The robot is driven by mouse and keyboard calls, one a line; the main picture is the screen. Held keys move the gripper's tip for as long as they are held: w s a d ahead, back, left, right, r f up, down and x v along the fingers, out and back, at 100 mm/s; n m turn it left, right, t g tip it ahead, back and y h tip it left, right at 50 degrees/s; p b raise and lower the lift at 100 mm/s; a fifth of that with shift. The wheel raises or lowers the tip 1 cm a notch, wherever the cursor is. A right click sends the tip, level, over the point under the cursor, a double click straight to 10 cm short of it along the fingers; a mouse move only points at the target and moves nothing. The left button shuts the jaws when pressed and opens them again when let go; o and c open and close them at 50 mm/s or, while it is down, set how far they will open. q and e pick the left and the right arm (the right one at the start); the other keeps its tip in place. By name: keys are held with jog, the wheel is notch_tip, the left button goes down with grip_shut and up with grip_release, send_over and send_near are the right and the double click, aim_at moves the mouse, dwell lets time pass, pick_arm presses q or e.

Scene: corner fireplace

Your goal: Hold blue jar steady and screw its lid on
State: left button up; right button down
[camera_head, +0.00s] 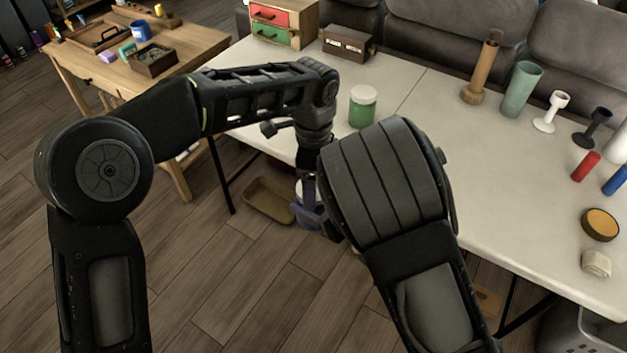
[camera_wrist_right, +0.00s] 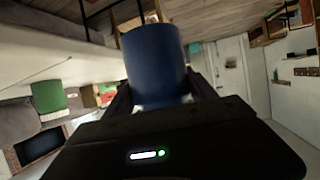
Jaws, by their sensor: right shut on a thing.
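The blue jar (camera_wrist_right: 155,58) fills the middle of the right wrist view, between the fingers of my right gripper (camera_wrist_right: 160,98), which is shut on it. A pale band shows at the jar's near end; I cannot tell whether it is the lid. In the head view my right gripper is hidden behind my right arm. My left gripper (camera_head: 312,212) points down in front of the table's near edge. A sliver of blue and white shows beside its fingers, mostly covered. I cannot tell whether the left fingers are open or shut, or where the lid is.
The white table (camera_head: 450,150) bears a green jar (camera_head: 362,107) with a pale lid, a drawer box (camera_head: 284,22), and several cups and cylinders at right. A wooden table (camera_head: 75,62) stands at back left. A brown tray (camera_head: 268,200) lies on the floor.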

pick_arm(q)
jog(key=shift+o, duration=0.9)
jog(key=shift+r, duration=2.25)
jog(key=shift+c, duration=0.3)
